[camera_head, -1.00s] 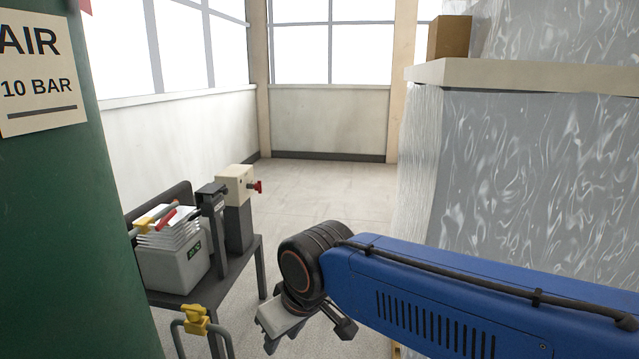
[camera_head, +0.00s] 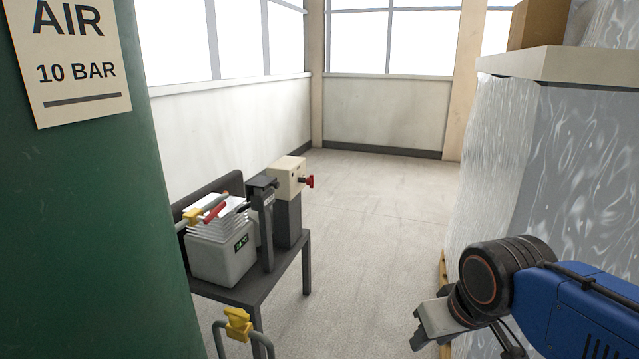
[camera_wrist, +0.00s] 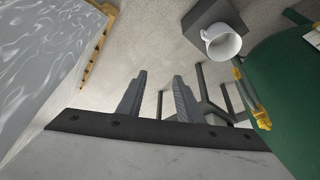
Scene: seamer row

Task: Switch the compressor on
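A large green tank (camera_head: 85,215) with an "AIR 10 BAR" sign (camera_head: 75,60) fills the left of the head view; it also shows at the right of the wrist view (camera_wrist: 285,95). Right of it, a dark bench (camera_head: 262,285) carries a cream box (camera_head: 287,176) on a grey block, with a red knob (camera_head: 308,181) on its right side. No label says which part is the compressor's switch. My gripper (camera_head: 428,332) is at the lower right, well apart from the knob. In the wrist view its two fingers (camera_wrist: 159,75) stand apart with nothing between them.
A pale bin (camera_head: 222,258) with stacked sheets stands on the bench. A yellow valve (camera_head: 238,324) on a grey pipe is in front. Wrapped pallet goods (camera_head: 570,160) stand at right. The wrist view shows a white mug (camera_wrist: 222,42). Floor between bench and pallet is clear.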

